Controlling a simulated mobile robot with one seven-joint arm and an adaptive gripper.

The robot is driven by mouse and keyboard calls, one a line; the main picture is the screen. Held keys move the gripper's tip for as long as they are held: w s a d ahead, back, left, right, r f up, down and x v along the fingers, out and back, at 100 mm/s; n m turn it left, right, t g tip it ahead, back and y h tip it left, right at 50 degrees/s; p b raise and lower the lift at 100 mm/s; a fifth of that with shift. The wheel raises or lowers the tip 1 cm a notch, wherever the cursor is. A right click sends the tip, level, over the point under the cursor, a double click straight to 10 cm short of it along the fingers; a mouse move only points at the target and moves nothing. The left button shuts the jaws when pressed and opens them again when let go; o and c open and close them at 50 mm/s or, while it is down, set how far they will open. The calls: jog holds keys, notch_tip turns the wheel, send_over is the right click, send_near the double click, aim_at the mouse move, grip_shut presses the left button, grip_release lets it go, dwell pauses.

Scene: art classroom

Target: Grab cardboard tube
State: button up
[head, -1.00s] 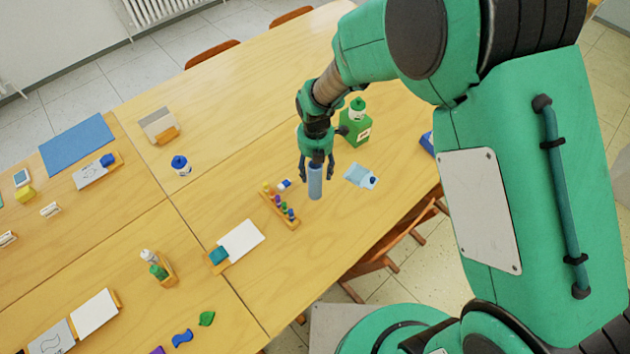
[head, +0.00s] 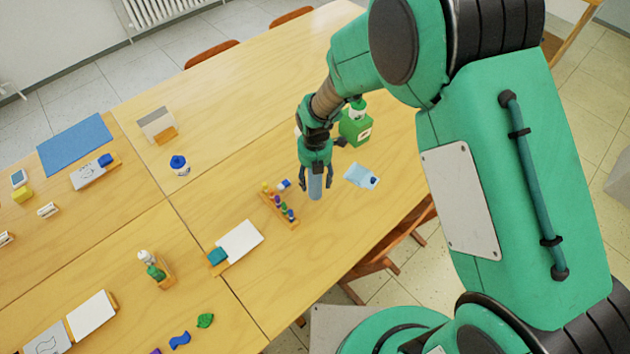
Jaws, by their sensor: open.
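The cardboard tube (head: 315,187) is a blue upright cylinder on the wooden table. My gripper (head: 315,184) points down over it, with one finger to the left and one to the right of the tube. The fingers look open, with the tube between them. The upper part of the tube is hidden by the gripper. I cannot tell whether either finger touches it.
A wooden rack of small coloured pieces (head: 280,209) stands close to the left. A light blue pouch (head: 361,176) lies to the right, and a green bottle (head: 356,126) stands behind. The table (head: 300,262) is bare in front.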

jog(key=c, duration=0.8)
jog(key=shift+c, duration=0.2)
jog(key=shift+r, duration=0.1)
jog(key=s+d+r+p, duration=0.1)
jog(key=s+d+r, duration=0.1)
jog(key=s, duration=0.5)
jog(key=s+d+r+p, duration=0.2)
jog(key=s+d, duration=0.2)
jog(key=s, duration=0.3)
jog(key=shift+s+d+r, duration=0.15)
jog(key=shift+s+r, duration=0.2)
jog(key=shift+r, duration=0.05)
